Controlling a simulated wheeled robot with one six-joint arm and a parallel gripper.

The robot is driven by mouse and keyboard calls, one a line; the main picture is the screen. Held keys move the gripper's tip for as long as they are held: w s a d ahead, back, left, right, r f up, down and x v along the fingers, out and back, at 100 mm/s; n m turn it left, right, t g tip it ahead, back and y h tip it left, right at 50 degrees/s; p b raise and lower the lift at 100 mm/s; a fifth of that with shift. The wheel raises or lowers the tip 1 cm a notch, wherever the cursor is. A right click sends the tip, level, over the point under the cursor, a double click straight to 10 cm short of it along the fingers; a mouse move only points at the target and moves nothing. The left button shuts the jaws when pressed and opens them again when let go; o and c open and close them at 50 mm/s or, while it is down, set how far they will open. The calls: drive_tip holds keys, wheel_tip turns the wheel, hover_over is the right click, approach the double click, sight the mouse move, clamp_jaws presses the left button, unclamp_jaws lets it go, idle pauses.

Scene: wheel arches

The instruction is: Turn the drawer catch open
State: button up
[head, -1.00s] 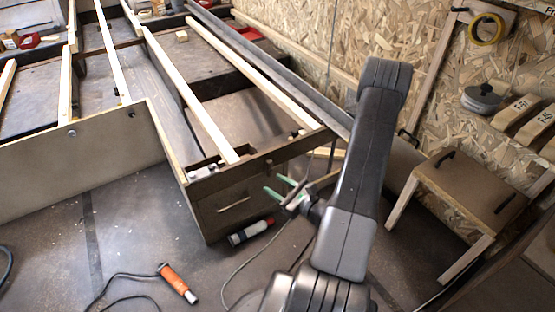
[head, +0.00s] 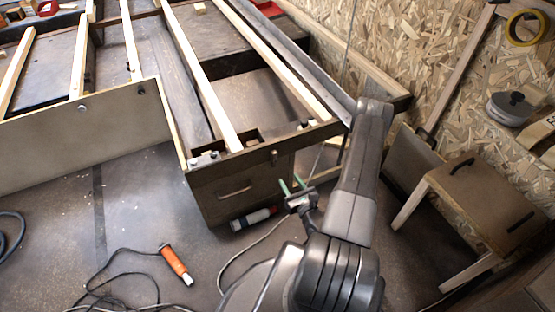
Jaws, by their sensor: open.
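A small dark upright piece, which looks like the catch (head: 274,157), sits on the frame's rail above the drawer's right part. Its exact turn is too small to tell. No contact with the catch or drawer shows.
An orange-handled tool (head: 175,264) with a black cable lies at front left. A small wooden stool (head: 475,195) stands right of my arm. Open floor lies left of the drawer.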

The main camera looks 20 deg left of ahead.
sight(275, 158)
drive_tip(key=b+x, duration=0.1)
drive_tip(key=x, duration=1)
drive_tip(key=shift+w+a+b, duration=0.2)
drive_tip(key=shift+a+b, duration=0.1)
drive_tip(key=shift+b, duration=0.05)
clamp_jaws()
